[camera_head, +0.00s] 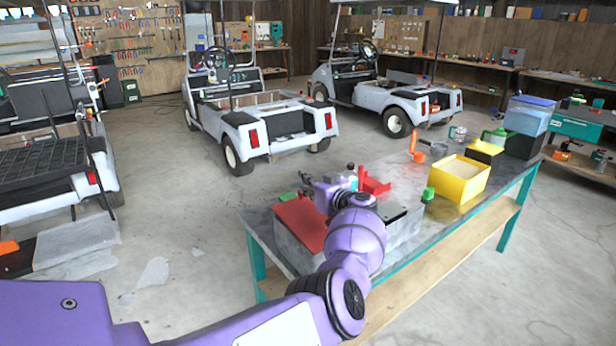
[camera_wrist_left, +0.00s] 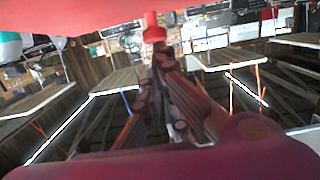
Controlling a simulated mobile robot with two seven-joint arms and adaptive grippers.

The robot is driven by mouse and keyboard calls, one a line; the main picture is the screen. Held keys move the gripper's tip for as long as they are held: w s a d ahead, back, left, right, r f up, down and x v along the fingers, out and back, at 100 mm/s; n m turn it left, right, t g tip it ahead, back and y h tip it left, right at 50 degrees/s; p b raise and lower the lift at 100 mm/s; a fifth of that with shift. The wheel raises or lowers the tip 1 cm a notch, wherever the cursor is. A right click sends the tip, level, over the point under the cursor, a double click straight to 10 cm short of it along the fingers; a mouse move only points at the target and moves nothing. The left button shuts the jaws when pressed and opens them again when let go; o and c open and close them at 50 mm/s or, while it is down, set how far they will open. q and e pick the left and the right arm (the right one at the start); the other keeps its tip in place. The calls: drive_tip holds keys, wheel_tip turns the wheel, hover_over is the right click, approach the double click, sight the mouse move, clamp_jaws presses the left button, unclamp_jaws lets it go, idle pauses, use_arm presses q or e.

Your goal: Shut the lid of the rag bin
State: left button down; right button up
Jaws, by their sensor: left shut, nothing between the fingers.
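On the bench, a grey metal box with a red panel (camera_head: 299,222) appears to be the rag bin and its lid. My forearm and wrist cover much of it, so I cannot tell how far the lid stands open. My left gripper (camera_head: 308,181) is just above and behind the red panel, its fingers shut and empty. In the left wrist view the shut fingers (camera_wrist_left: 160,62) point away from the camera. A red surface (camera_wrist_left: 75,18) fills the top there, with a red knob (camera_wrist_left: 154,30) by the fingertips; contact is unclear. My right gripper is out of view.
The teal-legged bench (camera_head: 465,222) also bears a yellow open box (camera_head: 461,184), a green-capped bottle (camera_head: 428,194), a red holder (camera_head: 375,185), an orange tool (camera_head: 416,150) and a blue-lidded tub (camera_head: 530,115). Golf carts (camera_head: 255,120) stand behind. The floor left of the bench is mostly clear.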

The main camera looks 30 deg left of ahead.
use_arm(q)
drive_tip(key=shift+w+a+f, duration=0.15)
drive_tip(key=shift+a+f, duration=0.1)
drive_tip(key=shift+f, duration=0.1)
drive_tip(key=shift+a+f+g+h, duration=0.3)
drive_tip(key=shift+f+h, duration=0.3)
drive_tip(key=shift+f, duration=0.35)
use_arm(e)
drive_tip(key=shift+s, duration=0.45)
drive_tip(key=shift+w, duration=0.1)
